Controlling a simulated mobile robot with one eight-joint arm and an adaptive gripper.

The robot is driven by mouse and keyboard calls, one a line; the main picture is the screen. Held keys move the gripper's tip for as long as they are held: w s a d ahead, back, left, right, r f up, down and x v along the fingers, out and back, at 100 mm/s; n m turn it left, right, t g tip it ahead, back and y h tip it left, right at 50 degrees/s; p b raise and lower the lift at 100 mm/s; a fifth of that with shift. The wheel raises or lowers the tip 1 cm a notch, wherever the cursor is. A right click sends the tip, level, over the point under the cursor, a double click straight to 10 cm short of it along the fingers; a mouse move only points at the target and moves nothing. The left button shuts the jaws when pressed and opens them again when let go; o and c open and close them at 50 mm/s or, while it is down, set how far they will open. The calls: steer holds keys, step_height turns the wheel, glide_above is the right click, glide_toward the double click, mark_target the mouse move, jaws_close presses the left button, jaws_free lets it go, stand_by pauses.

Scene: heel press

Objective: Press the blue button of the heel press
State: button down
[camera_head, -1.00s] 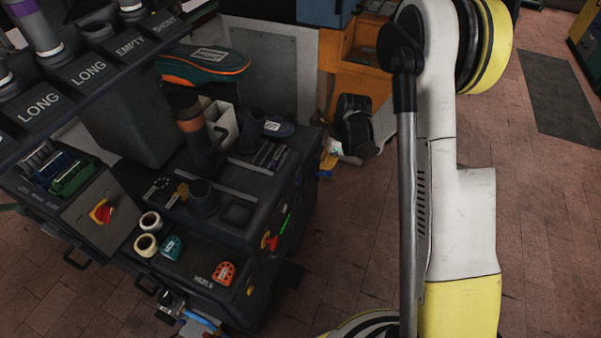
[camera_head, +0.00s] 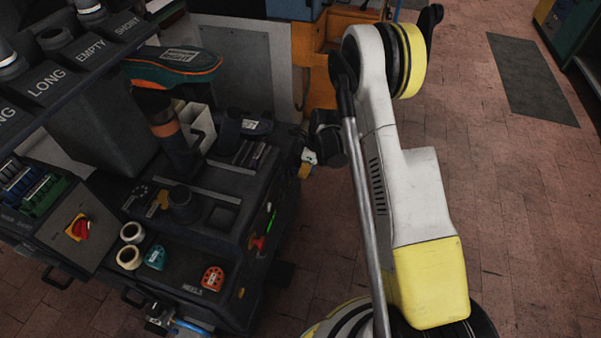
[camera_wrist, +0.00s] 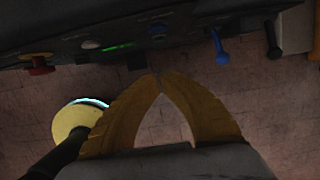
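The heel press is the dark machine (camera_head: 225,225) at left in the head view, with an orange-banded post under a green and orange shoe form (camera_head: 172,65). In the wrist view, a small round blue button (camera_wrist: 157,29) sits on its dark panel, top centre. My gripper (camera_wrist: 156,78) has yellow fingers that meet at the tips: shut and empty. The tips show below the panel edge, under the blue button and apart from it in the picture; their depth is unclear. In the head view my gripper (camera_head: 305,170) is beside the machine's right side. The blue button cannot be made out there.
In the wrist view, a red knob (camera_wrist: 38,65), a white button (camera_wrist: 90,45) and a green lit strip (camera_wrist: 117,48) lie left of the blue button. A blue lever (camera_wrist: 220,48) and a black lever (camera_wrist: 272,45) stick out at right.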

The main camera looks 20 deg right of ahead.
mark_target(281, 178)
steer(key=w+a+f+b, duration=0.3)
steer(key=a+f+b, duration=0.1)
steer(key=f, duration=0.2)
steer(key=shift+w+a+f, duration=0.2)
steer(key=shift+a+f, duration=0.15)
